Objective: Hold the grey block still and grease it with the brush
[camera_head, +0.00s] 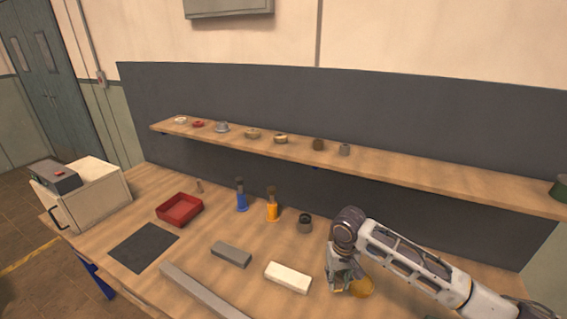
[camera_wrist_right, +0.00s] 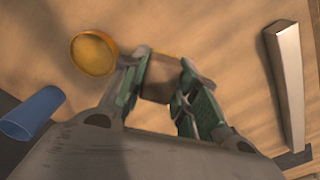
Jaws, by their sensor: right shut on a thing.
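The grey block (camera_head: 231,254) lies flat on the bench, left of the white block, with no gripper touching it. My right gripper (camera_head: 345,288) is low over the bench, right of the white block. In the right wrist view its fingers (camera_wrist_right: 165,95) are shut on a brownish thing (camera_wrist_right: 158,80), mostly hidden between them. A yellow-brown rounded thing (camera_head: 361,288) shows beside the gripper in the head view; I cannot tell whether it is held. I cannot make out for certain which thing is the brush. My left gripper is not in view.
A white block (camera_head: 288,277), grey bar (camera_head: 200,292), dark mat (camera_head: 143,247), red tray (camera_head: 180,210), dark cup (camera_head: 305,223), and blue (camera_head: 241,199) and orange (camera_head: 272,210) dark-topped things stand or lie on the bench. A shelf (camera_head: 400,173) with small parts runs behind.

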